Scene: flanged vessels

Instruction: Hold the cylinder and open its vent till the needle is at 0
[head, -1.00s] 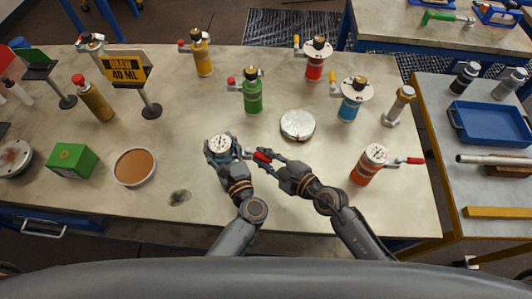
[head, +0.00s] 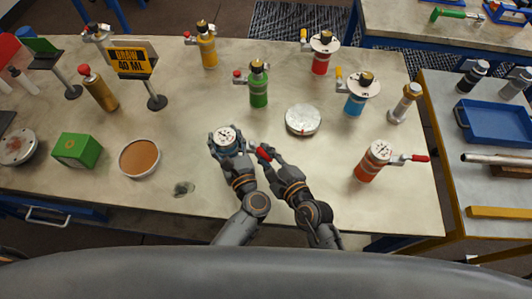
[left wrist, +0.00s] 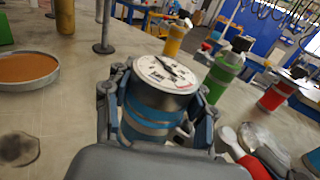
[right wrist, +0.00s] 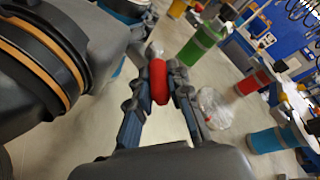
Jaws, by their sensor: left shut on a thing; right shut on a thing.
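A blue-banded cylinder with a white dial gauge (head: 224,135) on top stands near the table's front middle. In the left wrist view the blue body (left wrist: 150,117) sits between the fingers, and the dial (left wrist: 166,73) shows a dark needle; I cannot read its number. My left gripper (head: 228,150) is shut around this cylinder. The vent's red lever handle (head: 263,154) is at the cylinder's right. My right gripper (head: 267,158) is shut on that handle; the right wrist view shows the red grip (right wrist: 158,82) between its fingers. The vent body is mostly hidden.
An orange-red cylinder with a gauge and red lever (head: 372,161) stands right. A green cylinder (head: 258,86), a round white-rimmed disc (head: 302,120) and a blue cylinder (head: 358,94) stand behind. A brown-filled dish (head: 140,158) and a green box (head: 77,150) are left.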

